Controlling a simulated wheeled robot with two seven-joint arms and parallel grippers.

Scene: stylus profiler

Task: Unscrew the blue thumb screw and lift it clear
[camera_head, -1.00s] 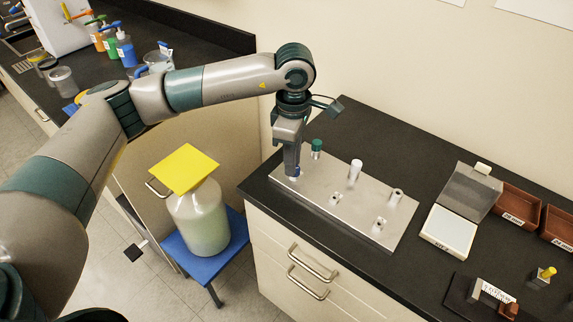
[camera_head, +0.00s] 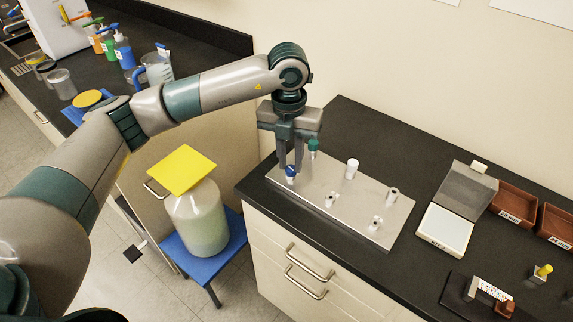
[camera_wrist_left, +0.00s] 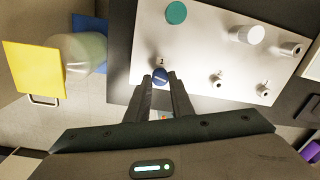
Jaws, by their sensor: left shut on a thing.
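The blue thumb screw (camera_head: 291,172) is at the near left corner of the metal plate (camera_head: 335,180); it also shows in the left wrist view (camera_wrist_left: 160,76), beside a mark "1". My left gripper (camera_head: 290,168) points down from above, its two fingers on either side of the screw's head, shut on it. In the left wrist view its fingertips (camera_wrist_left: 162,80) flank the blue head. The screw's shank is hidden, so I cannot tell how far it sits in the plate. My right gripper is not in view.
A green-capped post (camera_head: 313,148), a white-capped post (camera_head: 352,168) and several metal posts stand on the plate. An open grey case (camera_head: 470,190) and brown trays (camera_head: 514,202) are to the right. A yellow-topped jug (camera_head: 197,220) stands on a blue stool left of the counter.

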